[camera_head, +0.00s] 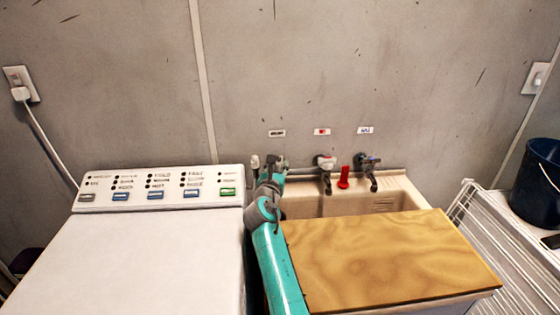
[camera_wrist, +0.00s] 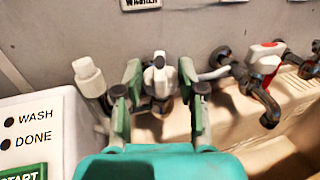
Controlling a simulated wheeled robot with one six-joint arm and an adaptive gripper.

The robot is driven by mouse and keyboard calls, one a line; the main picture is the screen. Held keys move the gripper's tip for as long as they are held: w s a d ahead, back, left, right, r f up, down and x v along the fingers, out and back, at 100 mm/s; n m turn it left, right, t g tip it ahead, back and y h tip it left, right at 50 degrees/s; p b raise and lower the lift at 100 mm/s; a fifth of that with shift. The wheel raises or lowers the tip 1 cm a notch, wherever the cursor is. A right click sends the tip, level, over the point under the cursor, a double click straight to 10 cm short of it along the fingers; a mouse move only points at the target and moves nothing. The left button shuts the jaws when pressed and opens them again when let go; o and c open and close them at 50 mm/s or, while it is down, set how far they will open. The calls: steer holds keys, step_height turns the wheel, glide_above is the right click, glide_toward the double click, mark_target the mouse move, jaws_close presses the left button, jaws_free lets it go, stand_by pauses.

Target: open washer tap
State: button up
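The washer tap has a white handle (camera_wrist: 157,79) and sits on the wall below a label (camera_wrist: 140,3) reading WASHER. My gripper (camera_wrist: 160,72) is open, with one green finger on each side of this handle. A small gap shows between the handle and each finger in the wrist view, so they look apart. In the head view my gripper (camera_head: 270,165) is at the wall between the washing machine and the sink, below the leftmost label (camera_head: 277,133). It hides most of the washer tap there.
A white hose end (camera_wrist: 88,76) stands close left of my gripper. A red-marked tap (camera_head: 325,163) and a blue-marked tap (camera_head: 368,162) are to the right, with a red object (camera_head: 344,178) between them. The washing machine (camera_head: 150,255) and a wooden board (camera_head: 385,260) flank my arm.

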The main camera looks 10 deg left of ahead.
mark_target(279, 160)
steer(key=shift+w, duration=1.8)
jaws_close()
